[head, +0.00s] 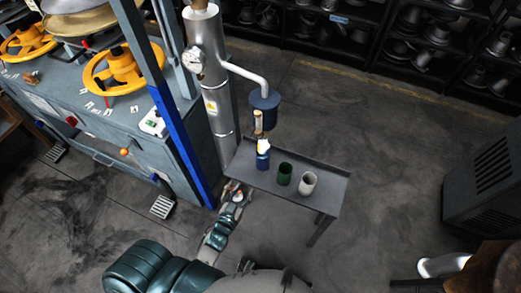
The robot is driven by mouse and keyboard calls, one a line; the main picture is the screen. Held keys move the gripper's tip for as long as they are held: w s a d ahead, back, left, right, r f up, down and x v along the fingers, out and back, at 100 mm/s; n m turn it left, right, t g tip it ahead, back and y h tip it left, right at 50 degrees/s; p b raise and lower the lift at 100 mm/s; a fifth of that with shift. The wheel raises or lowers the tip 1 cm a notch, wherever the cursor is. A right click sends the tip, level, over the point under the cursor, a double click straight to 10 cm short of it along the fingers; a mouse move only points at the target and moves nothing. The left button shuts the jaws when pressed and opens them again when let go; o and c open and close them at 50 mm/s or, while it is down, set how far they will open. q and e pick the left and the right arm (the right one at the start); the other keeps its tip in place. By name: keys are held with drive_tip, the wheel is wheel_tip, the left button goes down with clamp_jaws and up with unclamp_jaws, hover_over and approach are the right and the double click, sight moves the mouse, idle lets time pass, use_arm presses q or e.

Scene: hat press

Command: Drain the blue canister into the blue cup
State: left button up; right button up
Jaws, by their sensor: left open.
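The blue canister (264,100) hangs at the end of a white pipe, above the back left of a small grey table (325,206). A light wooden handle (258,121) sits just below the canister. The blue cup (263,161) stands upright on the table, under the canister. A white patch (264,146) shows at the cup's top; I cannot tell what it is. My left gripper (234,188) is open and empty at the table's front left edge, a little left of and below the blue cup in the picture. My right gripper is out of view.
A green cup (284,174) and a white cup (308,183) stand right of the blue cup. A tall metal column (212,80) with a gauge and a blue post (180,140) stand left of the table. The floor right of the table is clear.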

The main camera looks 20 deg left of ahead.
use_arm(q)
drive_tip(key=t, duration=0.2)
approach(259, 147)
drive_tip(key=w, duration=0.9)
drive_tip(key=shift+w+d+r+b, duration=0.1)
drive_tip(key=shift+w+d+b, duration=0.1)
drive_tip(key=shift+w+b, duration=0.15)
drive_tip(key=shift+w, duration=0.5)
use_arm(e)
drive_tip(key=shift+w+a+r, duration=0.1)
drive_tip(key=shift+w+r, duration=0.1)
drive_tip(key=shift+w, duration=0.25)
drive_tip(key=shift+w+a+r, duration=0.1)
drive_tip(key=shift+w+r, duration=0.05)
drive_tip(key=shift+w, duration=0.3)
use_arm(q)
clamp_jaws()
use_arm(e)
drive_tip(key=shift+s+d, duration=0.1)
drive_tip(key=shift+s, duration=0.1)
